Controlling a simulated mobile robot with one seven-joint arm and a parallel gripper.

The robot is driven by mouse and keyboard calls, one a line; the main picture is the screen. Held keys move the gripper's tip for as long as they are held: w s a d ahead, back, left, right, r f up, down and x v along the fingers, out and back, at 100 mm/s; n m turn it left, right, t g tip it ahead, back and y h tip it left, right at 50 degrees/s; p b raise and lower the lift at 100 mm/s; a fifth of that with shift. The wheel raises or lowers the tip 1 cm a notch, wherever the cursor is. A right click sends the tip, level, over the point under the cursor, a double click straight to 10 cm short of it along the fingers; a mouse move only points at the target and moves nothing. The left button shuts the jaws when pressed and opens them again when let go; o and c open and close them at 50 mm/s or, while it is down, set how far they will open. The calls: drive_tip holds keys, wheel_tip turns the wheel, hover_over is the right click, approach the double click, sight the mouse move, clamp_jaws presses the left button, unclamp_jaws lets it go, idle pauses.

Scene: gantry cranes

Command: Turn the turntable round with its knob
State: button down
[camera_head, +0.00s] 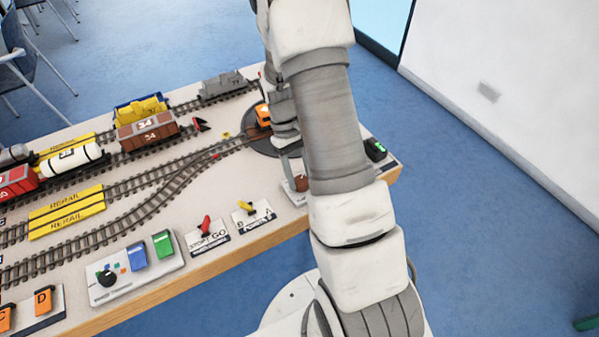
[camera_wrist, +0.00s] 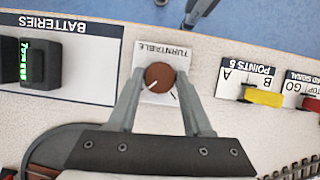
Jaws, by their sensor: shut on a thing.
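The turntable knob (camera_wrist: 159,77) is a round brown knob with a white pointer line, on a white plate labelled TURNTABLE (camera_wrist: 178,52). In the wrist view my gripper (camera_wrist: 160,80) has its two grey fingers on either side of the knob, shut on it. In the head view the knob (camera_head: 301,183) shows beside my arm, near the table's front edge. The dark round turntable (camera_head: 262,140) is partly hidden behind my arm, with an orange locomotive (camera_head: 263,115) on it. Its rim also shows at the bottom left of the wrist view (camera_wrist: 45,150).
A batteries panel (camera_wrist: 85,60) with a dark block lies on one side of the knob. The points lever (camera_wrist: 262,97) and signal lever (camera_head: 206,225) are on the other side. Tracks with wagons (camera_head: 148,132) fill the table's left part.

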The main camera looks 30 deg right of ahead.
drive_tip(key=shift+m, duration=0.4)
drive_tip(key=shift+c, duration=1.6)
unclamp_jaws()
drive_tip(key=p+v, duration=0.2)
drive_tip(key=v, duration=1.5)
drive_tip(key=shift+d+r+p, duration=0.25)
drive_tip(key=shift+r+p, duration=0.05)
drive_tip(key=shift+p, duration=0.05)
